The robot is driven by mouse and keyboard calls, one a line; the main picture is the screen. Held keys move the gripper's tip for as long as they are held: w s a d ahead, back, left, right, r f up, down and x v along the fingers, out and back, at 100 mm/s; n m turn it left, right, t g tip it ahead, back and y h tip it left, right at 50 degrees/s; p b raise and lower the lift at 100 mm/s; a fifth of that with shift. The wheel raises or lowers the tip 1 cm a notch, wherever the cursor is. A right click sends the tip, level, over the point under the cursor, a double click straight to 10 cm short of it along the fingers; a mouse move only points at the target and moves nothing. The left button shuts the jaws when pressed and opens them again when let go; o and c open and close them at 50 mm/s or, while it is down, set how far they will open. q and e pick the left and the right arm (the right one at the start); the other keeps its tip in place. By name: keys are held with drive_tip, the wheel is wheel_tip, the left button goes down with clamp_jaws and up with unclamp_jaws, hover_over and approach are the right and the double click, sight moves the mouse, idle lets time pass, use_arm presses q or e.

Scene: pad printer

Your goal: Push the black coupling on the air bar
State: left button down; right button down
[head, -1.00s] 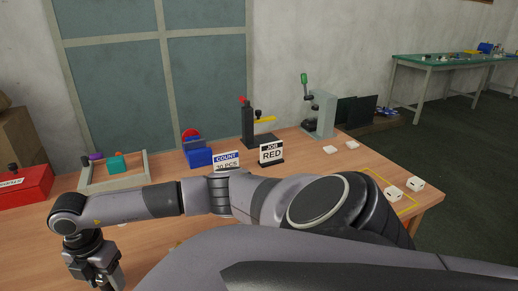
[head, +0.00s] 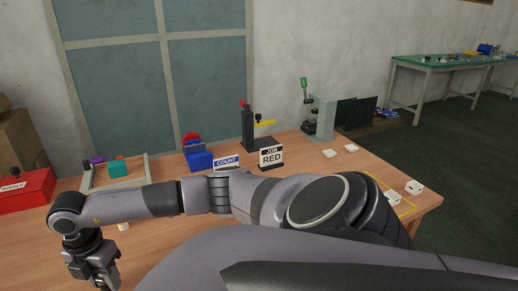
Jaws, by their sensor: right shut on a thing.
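My right gripper (head: 103,283) is at the lower left, pointing down over the wooden table. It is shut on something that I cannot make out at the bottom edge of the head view. My right arm crosses the picture and hides much of the table. I cannot tell whether the dark piece is the black coupling, or which part is the air bar. My left gripper is not in view.
A red box (head: 27,190) stands at the far left. A blue device (head: 198,158), a COUNT sign (head: 227,163), a JOB RED sign (head: 270,158) and a grey press (head: 323,118) line the back. White blocks (head: 413,187) lie at right. A small pale cup-like thing (head: 123,226) is near my forearm.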

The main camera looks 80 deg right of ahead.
drive_tip(key=shift+r+p, duration=1.9)
drive_tip(key=shift+r, duration=0.65)
